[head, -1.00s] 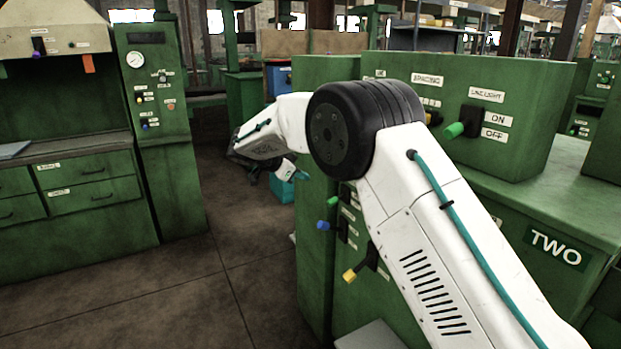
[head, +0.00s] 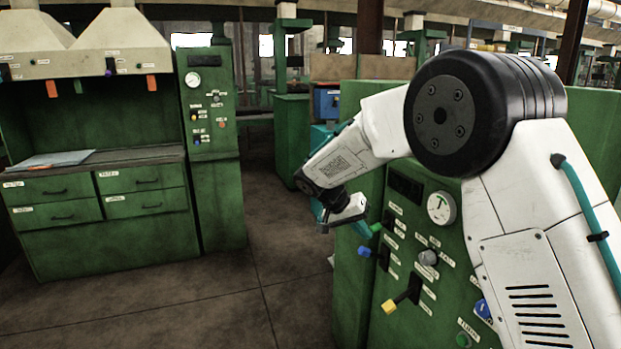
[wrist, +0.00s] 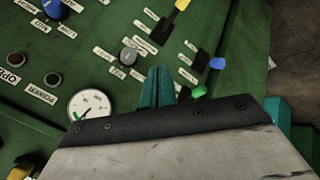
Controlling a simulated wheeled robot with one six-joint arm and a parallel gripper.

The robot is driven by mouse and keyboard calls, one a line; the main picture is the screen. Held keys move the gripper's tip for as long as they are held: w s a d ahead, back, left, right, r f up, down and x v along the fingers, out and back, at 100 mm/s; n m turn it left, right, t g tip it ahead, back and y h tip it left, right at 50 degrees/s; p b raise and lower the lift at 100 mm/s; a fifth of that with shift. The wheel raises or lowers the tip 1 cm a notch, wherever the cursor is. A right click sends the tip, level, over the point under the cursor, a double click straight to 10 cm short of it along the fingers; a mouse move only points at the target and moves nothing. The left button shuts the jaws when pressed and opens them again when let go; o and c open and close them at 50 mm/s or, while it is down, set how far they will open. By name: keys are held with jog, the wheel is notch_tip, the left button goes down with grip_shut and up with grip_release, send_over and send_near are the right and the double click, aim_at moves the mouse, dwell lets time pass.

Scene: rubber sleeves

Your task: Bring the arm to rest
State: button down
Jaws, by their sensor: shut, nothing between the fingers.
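My arm reaches from the right side of the head view toward the middle, bent at a large black joint. My gripper (head: 362,229) hangs in front of the left part of a green machine panel (head: 350,290). In the wrist view the teal fingers of my gripper (wrist: 157,76) stand close together with nothing between them. Behind them is the labelled panel with a round white gauge (wrist: 91,108), a grey knob (wrist: 128,56) and a green-tipped lever (wrist: 198,92). I cannot tell the exact gap between the fingers and the panel.
A yellow-tipped lever (head: 390,306) and a blue-tipped lever (head: 364,251) stick out from the panel near my gripper. A green bench with drawers (head: 98,205) and a gauge cabinet (head: 213,150) stand at the left. Open floor (head: 240,300) lies between.

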jog(key=s+d+r+n+y, duration=0.1)
jog(key=s+d+r+y, duration=0.1)
jog(key=s, duration=1.2)
jog(key=s+d+r+n+y, duration=0.2)
jog(key=s+d, duration=0.4)
jog(key=s, duration=0.9)
jog(key=s+d+r+n+y, duration=0.2)
jog(key=s+d+r+y, duration=0.1)
jog(key=s, duration=1.2)
notch_tip(320, 180, up, 3)
jog(key=shift+d+f+y, duration=0.2)
jog(key=shift+d+y, duration=0.1)
jog(key=shift+d, duration=0.6)
jog(key=shift+s, duration=0.2)
